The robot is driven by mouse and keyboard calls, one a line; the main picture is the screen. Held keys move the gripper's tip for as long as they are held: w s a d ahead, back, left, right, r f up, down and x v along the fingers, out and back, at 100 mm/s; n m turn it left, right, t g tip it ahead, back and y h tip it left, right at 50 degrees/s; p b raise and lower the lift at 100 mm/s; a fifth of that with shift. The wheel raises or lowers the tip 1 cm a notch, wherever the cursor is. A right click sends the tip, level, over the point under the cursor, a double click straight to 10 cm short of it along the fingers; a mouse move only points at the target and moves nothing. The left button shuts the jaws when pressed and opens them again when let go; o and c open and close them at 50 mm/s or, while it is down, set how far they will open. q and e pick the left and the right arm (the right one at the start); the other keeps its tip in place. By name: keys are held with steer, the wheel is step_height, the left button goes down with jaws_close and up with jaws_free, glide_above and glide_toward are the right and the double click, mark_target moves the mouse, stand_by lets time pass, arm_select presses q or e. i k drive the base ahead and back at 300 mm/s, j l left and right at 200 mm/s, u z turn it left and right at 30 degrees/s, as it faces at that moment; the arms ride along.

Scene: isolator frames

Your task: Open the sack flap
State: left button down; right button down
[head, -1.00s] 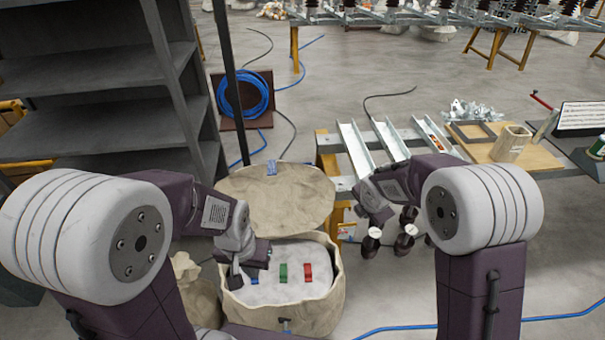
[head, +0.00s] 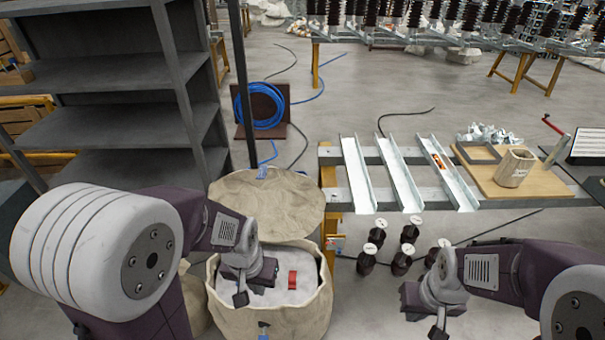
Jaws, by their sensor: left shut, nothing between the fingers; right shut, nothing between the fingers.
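The beige sack (head: 312,305) stands on the floor in the lower middle of the head view. Its round flap (head: 275,205) is raised and leans back behind the mouth, with a small blue tab (head: 262,173) at its far edge. Inside the sack a white surface (head: 313,268) shows with a red piece (head: 293,280) on it. My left gripper (head: 241,298) is shut and empty over the left part of the sack mouth and hides some of the inside. My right gripper (head: 437,332) is shut and empty, well to the right of the sack.
Several dark insulators (head: 401,262) stand on the floor right of the sack. Behind them is a bench with metal channels (head: 405,185) and a wooden board (head: 535,180). A grey shelf (head: 110,75) and a thin dark pole (head: 243,90) stand at the left.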

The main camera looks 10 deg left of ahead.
mark_target(285, 205)
steer(key=i+l+u, duration=0.1)
steer(key=l, duration=0.25)
steer(key=i+l+u, duration=0.1)
steer(key=i+l, duration=0.15)
steer(key=l, duration=0.15)
steer(key=i+l+u, duration=0.1)
steer(key=l, duration=0.25)
steer(key=i+l+u, duration=0.1)
steer(key=l, duration=0.3)
steer(key=i+l+u, duration=0.1)
steer(key=i, duration=0.25)
steer(key=i+l, duration=0.25)
steer(key=i+u, duration=0.05)
